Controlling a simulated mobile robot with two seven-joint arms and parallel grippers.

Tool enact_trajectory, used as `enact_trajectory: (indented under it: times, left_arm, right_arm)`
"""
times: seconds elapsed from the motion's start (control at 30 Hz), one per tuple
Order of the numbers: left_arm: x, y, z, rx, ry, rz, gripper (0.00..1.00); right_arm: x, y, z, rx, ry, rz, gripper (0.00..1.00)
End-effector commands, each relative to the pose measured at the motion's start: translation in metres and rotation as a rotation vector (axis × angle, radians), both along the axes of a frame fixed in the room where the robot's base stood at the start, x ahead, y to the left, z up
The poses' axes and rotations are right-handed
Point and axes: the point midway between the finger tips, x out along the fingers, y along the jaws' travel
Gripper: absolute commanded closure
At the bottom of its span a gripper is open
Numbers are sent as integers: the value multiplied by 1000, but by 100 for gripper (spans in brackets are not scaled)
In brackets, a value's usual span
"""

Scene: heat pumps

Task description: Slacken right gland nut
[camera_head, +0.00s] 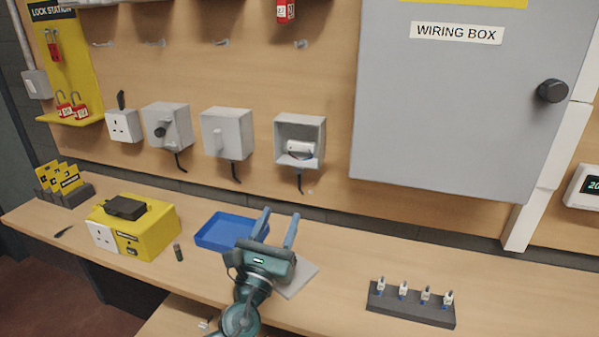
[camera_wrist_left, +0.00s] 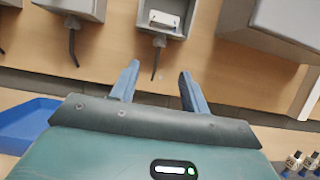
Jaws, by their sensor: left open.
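Three grey boxes hang on the wooden wall, each with a gland and a dark cable below. The right gland nut (camera_head: 299,167) is a small piece under the open-fronted right box (camera_head: 320,126). It also shows in the left wrist view (camera_wrist_left: 160,40), above the hanging cable (camera_wrist_left: 156,66). My left gripper (camera_head: 279,214) is open and empty, its blue fingers pointing toward the wall. It is below and apart from the gland nut. In the left wrist view (camera_wrist_left: 158,72) the cable end shows between the fingers. My right gripper is not in view.
A blue tray (camera_head: 208,242) and a grey flat plate (camera_head: 305,276) lie beside my left gripper on the bench. A yellow socket box (camera_head: 160,235) stands left. A dark rack (camera_head: 405,312) with several small parts is right. The wiring box (camera_head: 450,110) juts from the wall.

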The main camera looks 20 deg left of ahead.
Motion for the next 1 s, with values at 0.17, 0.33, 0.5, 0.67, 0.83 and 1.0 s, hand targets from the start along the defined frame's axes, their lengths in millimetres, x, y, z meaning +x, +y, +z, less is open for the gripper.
enact_trajectory:
  times: [0.17,0.33,0.5,0.67,0.83,1.0]
  left_arm:
    - [33,-1,18,-2,-3,0,54]
    - [66,-3,31,-2,-1,0,54]
    - [92,-4,40,-3,0,-1,54]
    - [106,-5,45,-4,1,-2,54]
    - [110,-5,46,-4,2,-2,54]
    - [110,-5,46,-4,2,-2,54]
  right_arm:
    - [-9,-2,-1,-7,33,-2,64]
    - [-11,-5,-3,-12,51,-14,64]
    - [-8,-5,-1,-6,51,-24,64]
    - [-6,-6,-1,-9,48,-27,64]
    - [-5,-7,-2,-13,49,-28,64]
    - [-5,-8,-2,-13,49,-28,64]
